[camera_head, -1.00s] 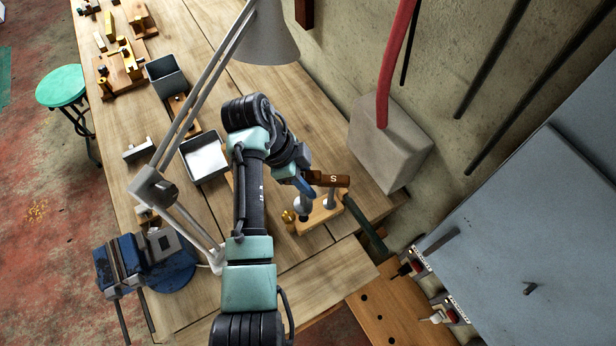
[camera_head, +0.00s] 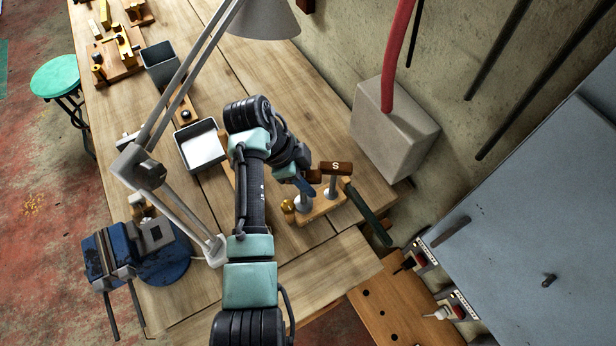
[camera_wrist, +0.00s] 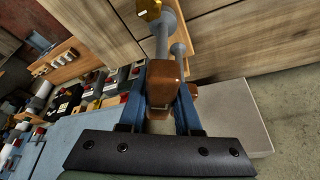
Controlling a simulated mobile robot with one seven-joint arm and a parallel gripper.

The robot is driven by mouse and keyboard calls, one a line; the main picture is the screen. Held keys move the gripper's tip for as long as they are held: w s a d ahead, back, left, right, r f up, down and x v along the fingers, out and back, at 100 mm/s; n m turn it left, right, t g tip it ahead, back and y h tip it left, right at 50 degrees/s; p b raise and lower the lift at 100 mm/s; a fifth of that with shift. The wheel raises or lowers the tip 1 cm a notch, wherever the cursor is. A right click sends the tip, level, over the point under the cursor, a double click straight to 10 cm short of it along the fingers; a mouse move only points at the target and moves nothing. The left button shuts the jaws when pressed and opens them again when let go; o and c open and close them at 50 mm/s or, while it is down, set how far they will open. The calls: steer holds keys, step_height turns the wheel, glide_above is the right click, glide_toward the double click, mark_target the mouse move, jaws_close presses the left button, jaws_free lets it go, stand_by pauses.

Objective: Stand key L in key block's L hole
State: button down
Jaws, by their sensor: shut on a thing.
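My gripper (camera_head: 305,187) is shut on the brown handle of a key, with a blue finger on each side. The held handle (camera_wrist: 163,85) is in the middle of the wrist view, and its grey shaft (camera_wrist: 161,42) runs away toward the block. I take it as key L; no letter shows on it. The wooden key block (camera_head: 324,207) lies on the bench under my gripper. Key S (camera_head: 337,168) stands in the block just right of the held key. I cannot tell whether the held shaft's lower end is inside a hole.
A brass knob (camera_head: 288,207) is at the block's left end. A dark green bar (camera_head: 367,214) lies right of the block. A grey box (camera_head: 394,130) with a red hose stands behind. A lamp (camera_head: 265,20), a tray (camera_head: 201,146) and a blue vise (camera_head: 113,255) are left.

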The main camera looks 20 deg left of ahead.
steer(key=shift+f+b, duration=0.65)
steer(key=shift+f, duration=0.2)
stand_by(0.8)
steer(key=shift+f+b, duration=0.4)
steer(key=shift+f, duration=0.35)
steer(key=c, duration=0.5)
jaws_free()
steer(key=b+v, duration=0.2)
steer(key=v, duration=0.5)
step_height(320, 180, up, 5)
steer(key=p, duration=0.4)
steer(key=shift+a+f, duration=0.1)
steer(key=shift+f, duration=0.1)
steer(key=shift+f, duration=0.1)
